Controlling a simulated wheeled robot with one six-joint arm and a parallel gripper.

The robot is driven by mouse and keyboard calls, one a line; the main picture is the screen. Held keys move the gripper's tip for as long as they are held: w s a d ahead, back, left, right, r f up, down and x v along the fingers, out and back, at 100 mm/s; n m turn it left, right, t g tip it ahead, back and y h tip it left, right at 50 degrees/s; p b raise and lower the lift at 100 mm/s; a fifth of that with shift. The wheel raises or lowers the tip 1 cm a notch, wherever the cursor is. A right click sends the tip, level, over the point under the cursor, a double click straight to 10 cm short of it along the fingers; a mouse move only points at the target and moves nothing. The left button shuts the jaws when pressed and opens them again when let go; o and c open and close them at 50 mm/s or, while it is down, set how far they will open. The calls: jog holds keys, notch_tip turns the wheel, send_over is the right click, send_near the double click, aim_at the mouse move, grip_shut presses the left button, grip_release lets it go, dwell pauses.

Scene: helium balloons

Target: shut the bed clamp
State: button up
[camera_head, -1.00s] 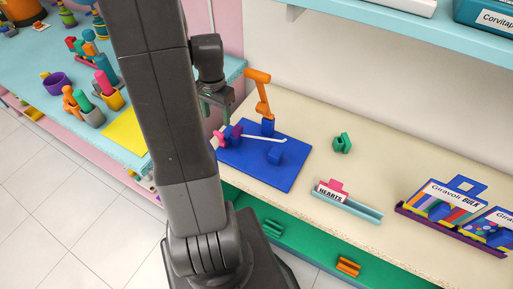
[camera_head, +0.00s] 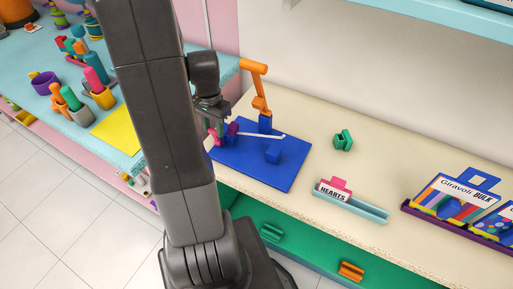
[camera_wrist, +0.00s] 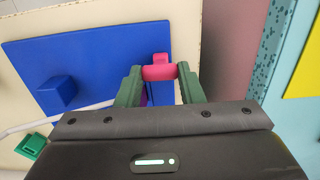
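The blue bed (camera_head: 285,165) lies flat on the cream shelf; it also shows in the wrist view (camera_wrist: 95,45). At its left end is the clamp, with a pink T-shaped handle (camera_wrist: 160,72) and a purple part (camera_head: 232,129). My gripper (camera_head: 214,124) is at this end of the bed. In the wrist view, my green fingers (camera_wrist: 160,82) stand apart, one on each side of the pink handle. The handle nearly fills the gap; I cannot tell whether the fingers press on it. The clamp's lower part is mostly hidden.
An orange jointed post (camera_head: 261,92) stands behind the bed, and a white rod (camera_head: 265,135) crosses above it. A green clip (camera_head: 343,140) and the HEARTS holder (camera_head: 350,207) are to the right.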

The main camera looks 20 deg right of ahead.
jog(key=shift+c, duration=1.4)
jog(key=shift+s+a+f, duration=0.1)
jog(key=shift+s+a+f+b, duration=0.2)
jog(key=shift+s+a+b, duration=0.1)
jog(key=shift+s+a, duration=0.2)
jog(key=shift+f, duration=0.1)
jog(key=shift+s+a+f+b, duration=0.3)
jog(key=shift+s+a+b, duration=0.1)
jog(key=shift+a, duration=0.15)
jog(key=shift+s+a+f+b, duration=0.35)
jog(key=shift+a+f+b, duration=0.1)
jog(key=shift+a+f, duration=0.1)
jog(key=shift+f, duration=0.1)
